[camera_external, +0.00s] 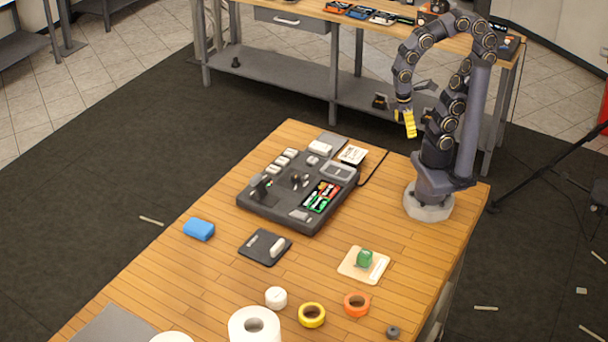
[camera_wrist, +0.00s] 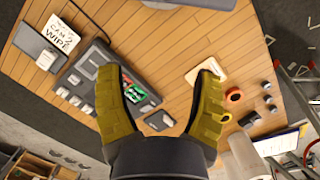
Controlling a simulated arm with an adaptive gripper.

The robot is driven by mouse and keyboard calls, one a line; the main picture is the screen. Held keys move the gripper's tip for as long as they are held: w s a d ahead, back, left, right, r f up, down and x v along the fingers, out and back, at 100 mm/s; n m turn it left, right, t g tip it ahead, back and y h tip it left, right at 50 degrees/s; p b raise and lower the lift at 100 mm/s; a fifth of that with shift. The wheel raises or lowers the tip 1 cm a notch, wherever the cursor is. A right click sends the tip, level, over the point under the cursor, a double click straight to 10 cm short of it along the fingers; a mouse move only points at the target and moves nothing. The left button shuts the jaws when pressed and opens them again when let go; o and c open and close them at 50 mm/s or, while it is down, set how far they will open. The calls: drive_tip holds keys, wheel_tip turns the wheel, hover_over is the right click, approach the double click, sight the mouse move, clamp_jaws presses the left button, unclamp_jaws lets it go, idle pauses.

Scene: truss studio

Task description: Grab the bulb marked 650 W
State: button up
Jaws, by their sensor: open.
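I cannot read a 650 W mark in either view, so I cannot tell which thing is that bulb. A small white rounded object (camera_external: 278,247) lies on a dark pad (camera_external: 256,250), left of a green object (camera_external: 364,259) on a beige pad (camera_external: 377,272). My gripper (camera_external: 405,112) hangs high above the far right of the table, near my base, with yellow fingers. In the wrist view my gripper (camera_wrist: 160,68) is open, with the yellow fingers wide apart and nothing between them. Part of the scene below is hidden behind them.
A dark console (camera_external: 270,208) holds a tray of red and green pieces (camera_external: 321,196). A lettered white card (camera_wrist: 61,37) lies beyond it. A blue block (camera_external: 199,229), yellow tape (camera_external: 312,315), orange tape (camera_external: 357,304) and a white roll (camera_external: 254,328) stand about the wooden table (camera_external: 190,277).

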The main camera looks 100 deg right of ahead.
drive_tip(key=o, duration=0.5)
drive_tip(key=m+t+y, duration=0.2)
drive_tip(key=m+y, duration=0.2)
drive_tip(key=m, duration=1.1)
hover_over(275, 292)
drive_tip(key=s+d, duration=0.6)
drive_tip(key=d, duration=0.2)
wheel_tip(275, 292, down, 13)
drive_tip(key=w+a+f+m, duration=0.1)
drive_tip(key=f, duration=0.2)
drive_tip(key=w+a+f+m, duration=0.2)
drive_tip(key=f, duration=0.1)
drive_tip(key=w+a+f+m, duration=0.1)
drive_tip(key=w+a+f, duration=0.1)
drive_tip(key=f, duration=0.2)
drive_tip(key=shift+w+a+f+m, duration=0.1)
drive_tip(key=shift+w+a+m, duration=0.05)
drive_tip(key=shift+m, duration=0.15)
drive_tip(key=shift+y, duration=0.3)
drive_tip(key=shift+w+a+x, duration=0.1)
drive_tip(key=shift+w+x, duration=0.05)
drive_tip(key=shift+x, duration=1.7)
drive_tip(key=shift+w+a+x, duration=0.1)
drive_tip(key=shift+w+x, duration=0.05)
drive_tip(key=shift+x, duration=1.7)
